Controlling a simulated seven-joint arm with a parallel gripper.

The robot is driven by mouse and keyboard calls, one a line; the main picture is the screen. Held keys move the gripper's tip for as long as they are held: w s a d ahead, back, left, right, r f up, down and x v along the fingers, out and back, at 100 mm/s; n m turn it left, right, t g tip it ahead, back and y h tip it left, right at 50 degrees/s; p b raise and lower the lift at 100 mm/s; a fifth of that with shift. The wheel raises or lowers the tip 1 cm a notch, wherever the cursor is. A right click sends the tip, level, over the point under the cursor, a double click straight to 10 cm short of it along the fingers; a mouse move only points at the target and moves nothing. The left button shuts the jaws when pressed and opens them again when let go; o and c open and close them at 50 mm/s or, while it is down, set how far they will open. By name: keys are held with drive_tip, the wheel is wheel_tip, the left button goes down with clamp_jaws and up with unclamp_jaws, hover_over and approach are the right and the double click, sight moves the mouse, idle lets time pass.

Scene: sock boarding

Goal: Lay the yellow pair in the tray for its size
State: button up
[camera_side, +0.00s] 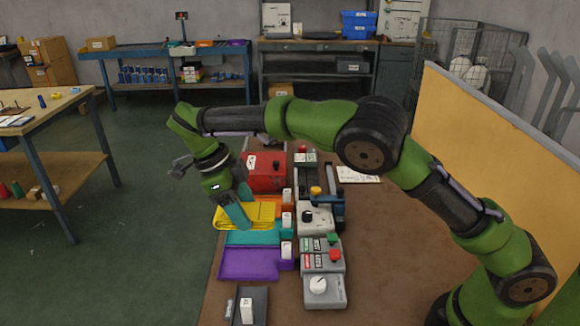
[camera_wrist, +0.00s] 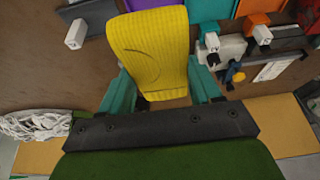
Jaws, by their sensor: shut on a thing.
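A folded yellow pair (camera_side: 247,215) is held in my gripper (camera_side: 242,212). In the wrist view the yellow pair (camera_wrist: 150,45) lies between the two teal fingers of my gripper (camera_wrist: 160,82), which are shut on it. In the side view the pair is over or just behind the teal tray (camera_side: 252,239) and covers much of the orange tray (camera_side: 279,213). I cannot tell whether it touches a tray. The purple tray (camera_side: 247,264) is nearest the front of the row. The small white tray labels are too small to read.
A red box (camera_side: 265,172) stands behind the trays. Grey machine units with a white knob (camera_side: 318,285) and buttons stand right of them. A dark stand with a white block (camera_side: 246,311) is at the front. A yellow panel (camera_side: 490,140) rises at right.

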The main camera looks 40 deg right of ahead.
sight(219, 210)
wheel_tip(219, 210, down, 13)
drive_tip(key=shift+r, duration=0.1)
idle(0.4)
drive_tip(key=o, duration=1.1)
drive_tip(key=shift+c, duration=0.2)
drive_tip(key=v, duration=1.2)
drive_tip(key=s+d+r+n+t+y, duration=0.2)
drive_tip(key=s+d+r+n, duration=0.25)
drive_tip(key=d+r, duration=0.2)
drive_tip(key=s+d+r+n+t+y, duration=0.2)
drive_tip(key=s+d+r+n, duration=0.1)
drive_tip(key=d+r+n, duration=0.35)
drive_tip(key=s+d+n+t, duration=0.1)
drive_tip(key=s+n+t, duration=0.2)
drive_tip(key=s+n, duration=0.3)
drive_tip(key=s+d+f+n+t+y, duration=0.1)
drive_tip(key=s+d+n+t, duration=0.1)
drive_tip(key=s+n, duration=0.4)
drive_tip(key=s+t, duration=0.1)
drive_tip(key=s, duration=0.4)
drive_tip(key=shift+d, duration=0.25)
drive_tip(key=shift+f, duration=0.1)
